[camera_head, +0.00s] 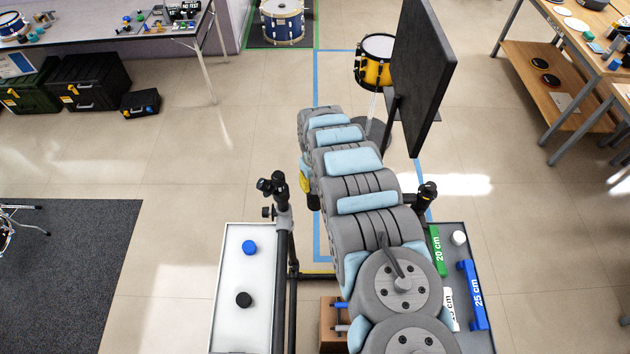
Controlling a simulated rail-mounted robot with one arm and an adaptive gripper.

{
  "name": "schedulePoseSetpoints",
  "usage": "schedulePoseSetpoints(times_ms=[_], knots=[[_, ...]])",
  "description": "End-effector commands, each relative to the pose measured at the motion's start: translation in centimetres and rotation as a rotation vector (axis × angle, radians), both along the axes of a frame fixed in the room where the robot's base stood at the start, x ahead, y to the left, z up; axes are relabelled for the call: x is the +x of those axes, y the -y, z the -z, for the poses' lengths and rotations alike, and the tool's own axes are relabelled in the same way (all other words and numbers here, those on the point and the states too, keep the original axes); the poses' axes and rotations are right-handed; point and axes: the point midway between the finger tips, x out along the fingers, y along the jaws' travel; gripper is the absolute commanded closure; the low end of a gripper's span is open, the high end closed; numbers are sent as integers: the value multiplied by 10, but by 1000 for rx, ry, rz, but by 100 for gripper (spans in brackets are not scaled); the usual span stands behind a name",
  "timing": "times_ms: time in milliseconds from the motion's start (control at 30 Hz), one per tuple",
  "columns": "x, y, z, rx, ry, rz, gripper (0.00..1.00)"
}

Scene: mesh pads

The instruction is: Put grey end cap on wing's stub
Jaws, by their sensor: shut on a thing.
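My arm reaches from the bottom right up to the middle of the view and covers much of the work area. My gripper is hidden behind the arm; a small yellow and dark part shows at the arm's left edge, but I cannot tell what it is. I see no grey end cap. A dark rack stands below, with a black clamp on its left upright (284,225) and another black clamp (427,194) to the right of my arm. I cannot make out the wing's stub; the rack's middle is hidden by my arm.
A white tray (232,303) at left holds a blue cap (249,247) and a black cap (243,299). At right, green (438,250) and blue (473,296) length-marked pieces lie near a white cap (458,238). A black panel (418,75) stands beyond the arm.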

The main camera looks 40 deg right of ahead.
Motion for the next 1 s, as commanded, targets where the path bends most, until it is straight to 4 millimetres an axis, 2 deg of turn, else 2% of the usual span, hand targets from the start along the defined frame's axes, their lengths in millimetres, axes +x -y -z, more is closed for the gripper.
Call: schedulePoseSetpoints(times_ms=[467, 500, 600, 1000], knots=[[0, 0, 6, 0, 0, 0, 78], [0, 0, 6, 0, -1, 0, 44], [0, 0, 6, 0, -1, 0, 18], [-1, 0, 4, 0, -2, 0, 18]])
